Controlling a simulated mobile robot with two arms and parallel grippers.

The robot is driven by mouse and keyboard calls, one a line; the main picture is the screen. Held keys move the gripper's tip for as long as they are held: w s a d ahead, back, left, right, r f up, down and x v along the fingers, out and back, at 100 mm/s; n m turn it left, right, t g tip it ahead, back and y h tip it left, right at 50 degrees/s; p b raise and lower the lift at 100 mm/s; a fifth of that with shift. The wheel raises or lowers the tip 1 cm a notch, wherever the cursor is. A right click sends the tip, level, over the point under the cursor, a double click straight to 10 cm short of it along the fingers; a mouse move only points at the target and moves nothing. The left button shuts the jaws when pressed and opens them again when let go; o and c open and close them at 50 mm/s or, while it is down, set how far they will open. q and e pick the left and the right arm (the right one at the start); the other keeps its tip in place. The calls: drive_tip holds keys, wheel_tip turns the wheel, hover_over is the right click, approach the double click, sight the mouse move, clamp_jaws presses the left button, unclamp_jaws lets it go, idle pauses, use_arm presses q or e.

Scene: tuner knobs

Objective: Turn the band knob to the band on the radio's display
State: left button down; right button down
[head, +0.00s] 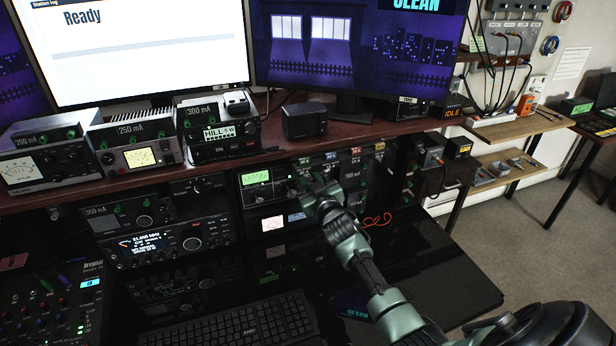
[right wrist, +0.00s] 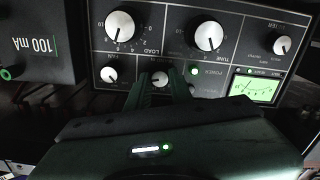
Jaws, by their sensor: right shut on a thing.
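My right gripper (head: 312,190) reaches the front of a dark panel unit (head: 243,208) with a lit green meter (head: 257,178). The right wrist view shows this panel upside down, with its green meter (right wrist: 255,88). There my right gripper (right wrist: 162,86) is shut on a small light knob (right wrist: 160,77) between the FAN knob (right wrist: 109,74) and the green POWER lamp (right wrist: 194,71). This knob's label and pointer are hidden or too small to read. The radio (head: 180,240) has a lit display (head: 146,243); its frequency seems to start with 21. My left gripper is out of view.
Beside the gripped knob are the large LOAD knob (right wrist: 125,26) and TUNE knob (right wrist: 207,31). A box marked 100 mA (right wrist: 36,45) stands close to the panel. A keyboard (head: 235,322) lies in front; the shelf (head: 350,134) overhangs the units.

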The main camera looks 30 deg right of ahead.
drive_tip(key=n+b, duration=0.2)
drive_tip(key=n, duration=0.9)
drive_tip(key=shift+a+f+n, duration=0.1)
drive_tip(key=shift+n, duration=0.2)
idle(0.4)
drive_tip(key=c, duration=1.3)
unclamp_jaws()
drive_tip(key=shift+o, duration=0.2)
drive_tip(key=v, duration=0.7)
drive_tip(key=shift+s+a+b, duration=0.15)
drive_tip(key=shift+s+b, duration=0.25)
drive_tip(key=shift+b, duration=0.05)
